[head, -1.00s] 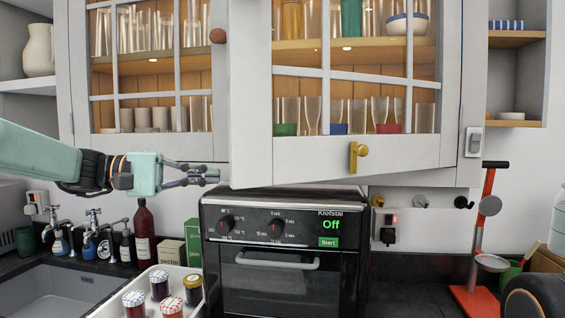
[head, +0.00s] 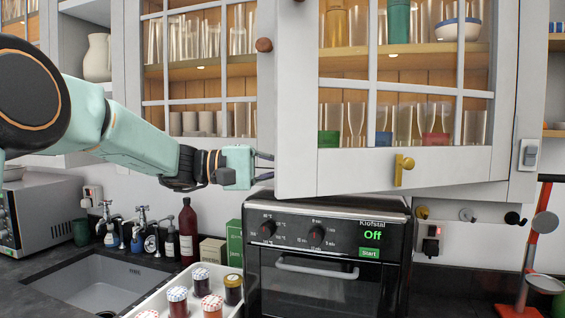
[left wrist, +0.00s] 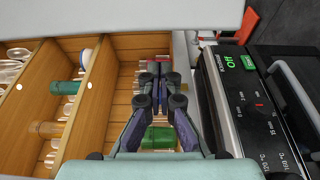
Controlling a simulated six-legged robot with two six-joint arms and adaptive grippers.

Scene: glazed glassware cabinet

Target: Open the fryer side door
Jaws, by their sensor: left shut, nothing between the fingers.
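The fryer side door (head: 340,170) is the right glazed cabinet door above the black Klofstal fryer (head: 330,262). It stands ajar, its left free edge swung out towards me, with a brass catch (head: 403,169) on its lower rail. My left gripper (head: 265,168) is at that free edge, its fingertips partly hidden behind the door. In the left wrist view the shut, empty fingers (left wrist: 161,78) point along the gap between the pale door (left wrist: 110,16) and the wooden shelves (left wrist: 95,100). Contact with the door cannot be told. My right gripper is out of view.
The left glazed door (head: 207,60), with a brown knob (head: 264,45), is closed. Glassware stands on the shelves, including a green glass (left wrist: 158,138) near my fingers. Below are a jar tray (head: 160,298), a sink (head: 95,285) and a dark red bottle (head: 188,232).

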